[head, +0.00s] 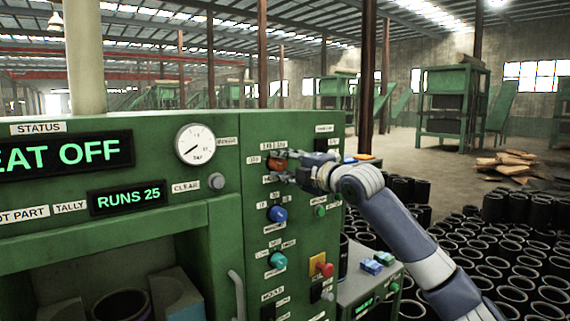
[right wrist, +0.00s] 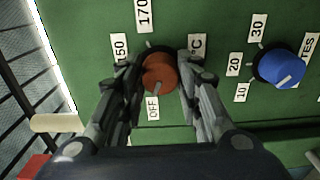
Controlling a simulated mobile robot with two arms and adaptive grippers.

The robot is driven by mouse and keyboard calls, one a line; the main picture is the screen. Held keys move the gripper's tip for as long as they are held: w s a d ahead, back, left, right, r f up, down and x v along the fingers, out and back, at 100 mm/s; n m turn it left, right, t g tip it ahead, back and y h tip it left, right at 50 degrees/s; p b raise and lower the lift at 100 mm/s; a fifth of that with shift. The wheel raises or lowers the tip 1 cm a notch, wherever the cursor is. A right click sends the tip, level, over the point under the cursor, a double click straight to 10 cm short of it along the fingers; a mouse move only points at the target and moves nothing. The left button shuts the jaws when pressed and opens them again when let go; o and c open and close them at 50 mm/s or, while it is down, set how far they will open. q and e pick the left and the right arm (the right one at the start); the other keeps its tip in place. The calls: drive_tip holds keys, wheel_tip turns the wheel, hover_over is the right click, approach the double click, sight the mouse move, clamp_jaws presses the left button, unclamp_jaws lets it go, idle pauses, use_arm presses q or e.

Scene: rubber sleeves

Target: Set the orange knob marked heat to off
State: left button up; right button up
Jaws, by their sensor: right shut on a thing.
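The orange knob (head: 277,163) is on the upper part of the green panel. In the right wrist view the orange knob (right wrist: 160,74) sits between my fingers, and its pale pointer mark is toward the OFF label (right wrist: 153,107). My right gripper (head: 284,165) is shut on the knob, with one finger on each side, as the right wrist view also shows (right wrist: 160,82). The status display (head: 65,155) shows "EAT OFF", its left part cut off. My left gripper is not in view.
A blue knob (head: 277,214) and a teal knob (head: 278,261) are below. A red button (head: 326,269) on a yellow plate is lower right. A dial gauge (head: 196,144) is to the left. Many black sleeves (head: 480,255) stand on the floor at right.

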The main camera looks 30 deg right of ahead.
drive_tip(key=shift+r, duration=0.1)
drive_tip(key=o, duration=1.1)
drive_tip(key=shift+w, duration=0.15)
drive_tip(key=shift+s+d, duration=0.15)
drive_tip(key=shift+s, duration=1.75)
drive_tip(key=shift+s+d, duration=0.15)
drive_tip(key=shift+s, duration=1.7)
